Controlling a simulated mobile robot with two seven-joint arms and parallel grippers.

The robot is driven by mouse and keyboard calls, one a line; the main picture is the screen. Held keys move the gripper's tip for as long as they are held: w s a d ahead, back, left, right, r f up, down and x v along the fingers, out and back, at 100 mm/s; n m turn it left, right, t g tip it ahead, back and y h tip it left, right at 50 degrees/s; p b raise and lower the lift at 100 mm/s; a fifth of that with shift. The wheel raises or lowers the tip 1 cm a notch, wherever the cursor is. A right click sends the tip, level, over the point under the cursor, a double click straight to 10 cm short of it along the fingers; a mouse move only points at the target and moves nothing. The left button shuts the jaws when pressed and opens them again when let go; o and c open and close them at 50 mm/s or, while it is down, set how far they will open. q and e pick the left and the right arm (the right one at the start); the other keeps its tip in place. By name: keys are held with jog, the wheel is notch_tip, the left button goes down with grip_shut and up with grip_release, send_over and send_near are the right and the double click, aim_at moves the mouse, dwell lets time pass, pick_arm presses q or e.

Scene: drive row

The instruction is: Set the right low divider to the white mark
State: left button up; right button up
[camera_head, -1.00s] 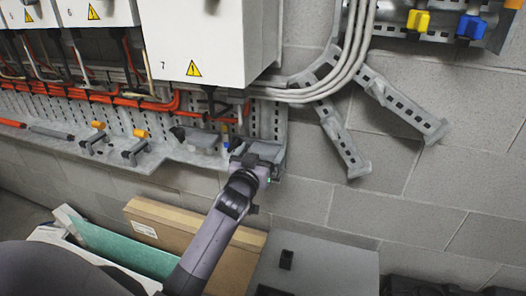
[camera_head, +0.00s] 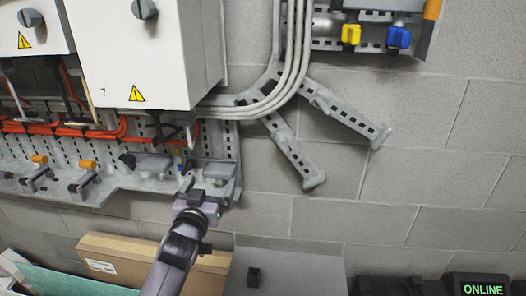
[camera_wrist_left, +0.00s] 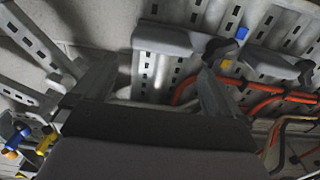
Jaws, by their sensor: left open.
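A grey low divider (camera_head: 220,171) with a dark knob (camera_head: 187,166) stands at the right end of the perforated grey rail shelf (camera_head: 120,185); I take it as the right one. In the left wrist view the same divider (camera_wrist_left: 163,40) lies ahead, between the lines of my fingers. My left gripper (camera_head: 203,188) is just below and in front of it. Its two fingers (camera_wrist_left: 150,85) are spread, with nothing seen between them but the shelf behind. A second grey divider (camera_head: 151,163) stands to the left. I cannot make out a white mark. My right gripper is out of view.
White cabinets (camera_head: 140,55) hang above the shelf, with orange cables (camera_head: 60,128) below them. Orange-topped clamps (camera_head: 88,166) stand further left. Slotted brackets (camera_head: 292,152) branch off the wall at right. A cardboard box (camera_head: 120,255) and a grey surface (camera_head: 290,272) lie below.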

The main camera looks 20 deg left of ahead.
pick_arm(q)
jog(key=s+d+f+m+g+h, duration=0.2)
jog(key=s+d+f, duration=0.4)
jog(key=s+f, duration=0.5)
jog(key=s+d+f+m+g+h, duration=0.3)
jog(key=s+d+f+g+h, duration=0.1)
jog(key=s+f, duration=0.8)
jog(key=s+d+g, duration=0.1)
jog(key=d, duration=0.1)
jog(key=shift+s+d+f, duration=0.2)
jog(key=shift+s+d, duration=0.2)
dwell(0.7)
